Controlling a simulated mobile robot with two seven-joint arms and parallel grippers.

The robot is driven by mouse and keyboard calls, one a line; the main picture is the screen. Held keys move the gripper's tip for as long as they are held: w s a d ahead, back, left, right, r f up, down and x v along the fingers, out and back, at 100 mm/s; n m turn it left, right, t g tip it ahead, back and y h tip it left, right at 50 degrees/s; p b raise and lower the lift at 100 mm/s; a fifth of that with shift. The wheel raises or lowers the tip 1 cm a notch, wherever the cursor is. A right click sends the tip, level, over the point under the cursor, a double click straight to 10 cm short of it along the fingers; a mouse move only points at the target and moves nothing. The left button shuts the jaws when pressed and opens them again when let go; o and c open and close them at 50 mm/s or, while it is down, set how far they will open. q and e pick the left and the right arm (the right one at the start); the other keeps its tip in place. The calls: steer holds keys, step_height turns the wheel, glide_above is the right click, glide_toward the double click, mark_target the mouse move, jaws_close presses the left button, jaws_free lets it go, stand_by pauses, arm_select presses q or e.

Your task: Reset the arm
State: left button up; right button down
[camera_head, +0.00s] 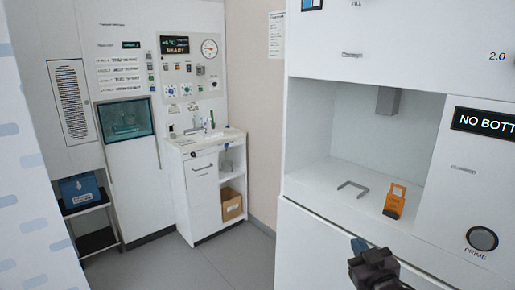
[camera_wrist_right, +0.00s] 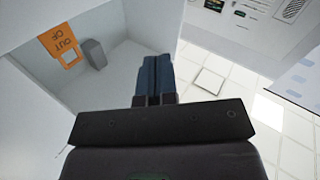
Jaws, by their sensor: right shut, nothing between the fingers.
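My right gripper (camera_head: 358,245) is dark with blue fingertips. It shows at the bottom of the head view, in front of the white dispenser's open bay and below its shelf edge. In the right wrist view its blue fingers (camera_wrist_right: 156,74) lie side by side, shut with nothing between them. It appears to touch nothing. My left gripper is in neither view.
The white dispenser bay (camera_head: 325,181) holds a grey bracket (camera_head: 352,188) and an orange tag (camera_head: 396,201). A grey nozzle (camera_head: 388,100) hangs above. At the back left stand a white cabinet (camera_head: 203,192) and a blue box (camera_head: 81,190). Grey floor (camera_head: 232,267) between is clear.

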steer(key=s+d+f+m+g+h, duration=0.1)
steer(key=s+d+f+g, duration=0.1)
steer(key=s+f, duration=1)
steer(key=s+d+f+m+g+h, duration=0.1)
steer(key=s+f+g, duration=0.3)
steer(key=s+f, duration=0.9)
steer(key=shift+s+d+f+m+g+h, duration=0.2)
steer(key=shift+s+d+m+g+h, duration=0.2)
steer(key=shift+s+m, duration=0.3)
